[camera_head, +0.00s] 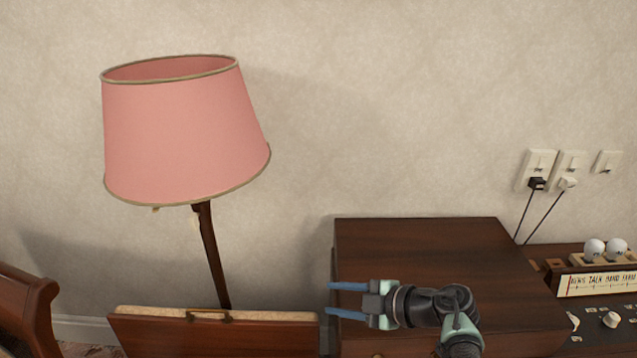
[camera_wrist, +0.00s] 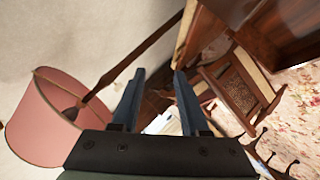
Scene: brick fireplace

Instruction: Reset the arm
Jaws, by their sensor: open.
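My gripper (camera_head: 330,300) is open and empty in the head view, pointing left, with its two blue fingers apart. It is in front of the left part of a dark wooden cabinet (camera_head: 430,245). In the wrist view my gripper (camera_wrist: 158,82) also shows open, with nothing between the fingers. My arm reaches in from the bottom of the head view, to the right of the gripper.
A pink-shaded lamp (camera_head: 180,135) stands at left; it also shows in the wrist view (camera_wrist: 45,120). A wooden-framed panel (camera_head: 160,330) is just left of the fingers. A radio-like device (camera_head: 600,285) and wall plugs (camera_head: 537,183) are at right. Wall space above is clear.

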